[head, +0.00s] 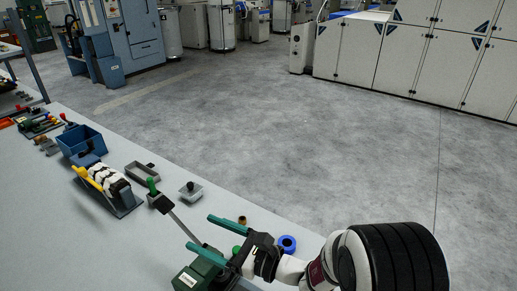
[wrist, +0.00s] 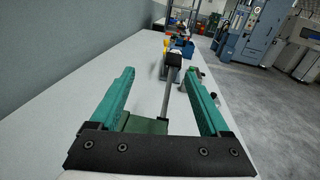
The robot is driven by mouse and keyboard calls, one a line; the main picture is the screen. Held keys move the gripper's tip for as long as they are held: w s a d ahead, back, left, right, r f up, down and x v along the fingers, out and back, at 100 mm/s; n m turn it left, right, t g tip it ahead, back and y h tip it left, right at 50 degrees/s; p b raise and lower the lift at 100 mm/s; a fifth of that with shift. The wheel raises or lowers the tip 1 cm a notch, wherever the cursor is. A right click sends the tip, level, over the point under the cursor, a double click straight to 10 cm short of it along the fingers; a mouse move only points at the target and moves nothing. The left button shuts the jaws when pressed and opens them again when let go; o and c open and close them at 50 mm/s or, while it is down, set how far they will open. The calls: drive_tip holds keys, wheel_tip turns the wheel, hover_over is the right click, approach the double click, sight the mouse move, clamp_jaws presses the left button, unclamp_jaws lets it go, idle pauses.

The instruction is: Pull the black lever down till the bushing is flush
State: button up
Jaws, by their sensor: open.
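The lever is a grey bar (head: 185,222) with a black grip (head: 160,203) at its far end. It rises at a slant from a green press (head: 193,276), which also shows in the wrist view (wrist: 146,124). My gripper (head: 200,232) is open, with its two teal fingers pointing along the lever. In the wrist view the bar runs between the fingers (wrist: 157,72), apart from both, and the black grip (wrist: 174,60) stands just beyond the tips, nearer the right one. My gripper and arm cover part of the press in the head view. I cannot make out a bushing in the press.
A blue ring (head: 287,243) and a small brown ring (head: 242,219) lie right of my gripper. Beyond the grip are a grey tray (head: 142,171), a small grey box (head: 191,191), a stand with white rolls (head: 108,182) and a blue bin (head: 80,140). The table's left front is clear.

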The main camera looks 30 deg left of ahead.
sight(170, 209)
drive_tip(key=w+a+f+m+t, duration=0.1)
drive_tip(key=a+f+m+t, duration=0.1)
drive_tip(key=f, duration=0.1)
drive_tip(key=shift+w+a, duration=0.25)
drive_tip(key=shift+w, duration=0.1)
drive_tip(key=a, duration=1.5)
drive_tip(key=shift+a, duration=0.1)
clamp_jaws()
